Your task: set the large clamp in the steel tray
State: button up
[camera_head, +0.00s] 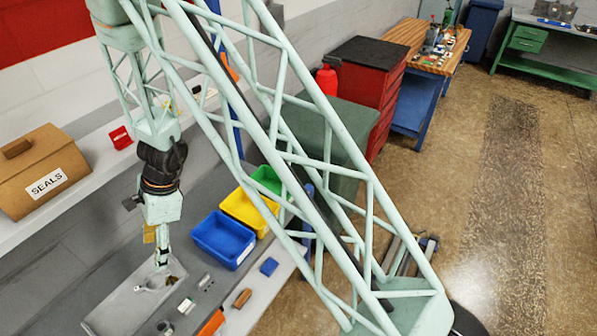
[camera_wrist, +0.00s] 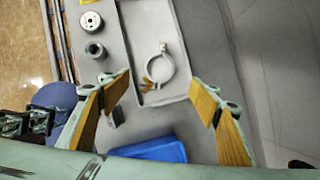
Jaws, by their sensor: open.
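The steel tray (camera_head: 104,318) is a shallow grey tray on the bench at the lower left of the head view; it also shows in the wrist view (camera_wrist: 140,18). The large clamp (camera_wrist: 151,61) is a pale metal ring with a tan tab and a small knob. It lies inside the tray, near one end, and shows small in the head view (camera_head: 150,287). My gripper (camera_wrist: 160,90) is open and empty, its tan-padded fingers apart on either side of the clamp in the wrist view. In the head view my gripper (camera_head: 162,264) points down over the tray's end.
Blue (camera_head: 222,239), yellow (camera_head: 250,211) and green (camera_head: 268,181) bins stand right of the tray. Several small parts lie beside it, including two round grey pieces (camera_wrist: 91,21) (camera_wrist: 95,51). A SEALS box (camera_head: 40,170) sits on the ledge at left.

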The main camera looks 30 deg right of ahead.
jog(key=s+d+r+n+t, duration=0.1)
jog(key=s+d+r+n, duration=0.25)
jog(key=r, duration=0.75)
jog(key=s+d+r+n, duration=0.3)
jog(key=s+d+r, duration=0.1)
jog(key=r, duration=0.6)
jog(key=s+d+r+n+t, duration=0.1)
jog(key=s+d+r+n, duration=0.2)
jog(key=r, duration=0.8)
jog(key=s+d+r+n+t+h, duration=0.1)
jog(key=s+d+r+n, duration=0.3)
jog(key=s+d, duration=0.6)
jog(key=s+d+r+n+t+h, duration=0.1)
jog(key=s+d+r+n+h, duration=0.2)
jog(key=s+d+r, duration=0.5)
jog(key=s+d, duration=0.1)
jog(key=s, duration=0.6)
jog(key=shift+d+r+n+h, duration=0.15)
jog(key=shift+d+n+h, duration=0.15)
jog(key=shift+d+n, duration=0.05)
